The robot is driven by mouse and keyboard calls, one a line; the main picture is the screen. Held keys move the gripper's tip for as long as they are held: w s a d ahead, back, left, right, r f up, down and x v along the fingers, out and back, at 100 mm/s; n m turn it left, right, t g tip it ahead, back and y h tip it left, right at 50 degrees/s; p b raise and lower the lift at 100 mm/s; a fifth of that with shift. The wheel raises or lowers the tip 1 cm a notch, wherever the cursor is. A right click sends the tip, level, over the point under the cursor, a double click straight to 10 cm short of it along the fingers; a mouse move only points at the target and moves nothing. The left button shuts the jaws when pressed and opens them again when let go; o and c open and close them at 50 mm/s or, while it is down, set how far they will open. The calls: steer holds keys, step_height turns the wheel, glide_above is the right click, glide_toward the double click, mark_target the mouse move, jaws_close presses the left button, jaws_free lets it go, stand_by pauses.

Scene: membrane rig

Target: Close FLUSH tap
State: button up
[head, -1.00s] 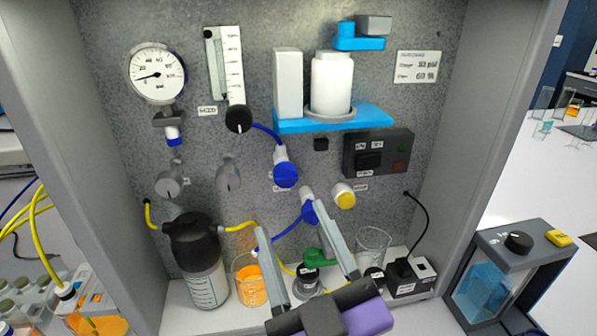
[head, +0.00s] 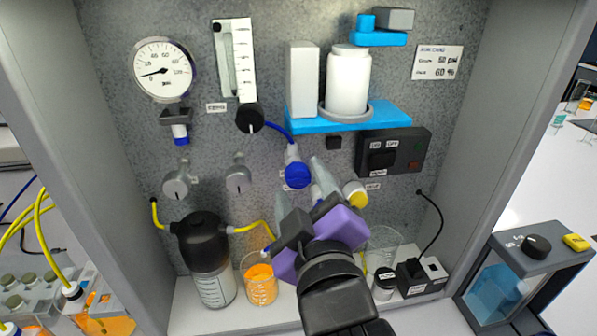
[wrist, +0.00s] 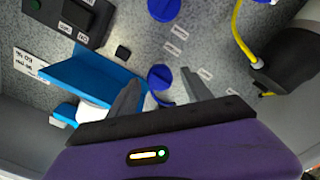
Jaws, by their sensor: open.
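Two blue-handled taps are on the grey panel, with small labels too blurred to read, so I cannot tell which one is FLUSH. The upper blue tap (head: 297,175) shows in the head view just above my gripper (head: 302,185). In the wrist view, which is upside down, this tap (wrist: 160,77) appears between the fingertips of my gripper (wrist: 160,80). The fingers are open and empty, and I see no contact. The lower blue tap (wrist: 162,9) is at the top of the wrist view; my gripper mostly hides it in the head view.
A yellow tap (head: 355,194) is right of my gripper. The blue shelf (head: 395,117) with a white bottle (head: 347,80) juts out above. A black-topped jug (head: 203,250) and an orange beaker (head: 261,288) stand below left. Cabinet walls bound both sides.

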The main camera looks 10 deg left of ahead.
steer(key=shift+x, duration=1.4)
jaws_close()
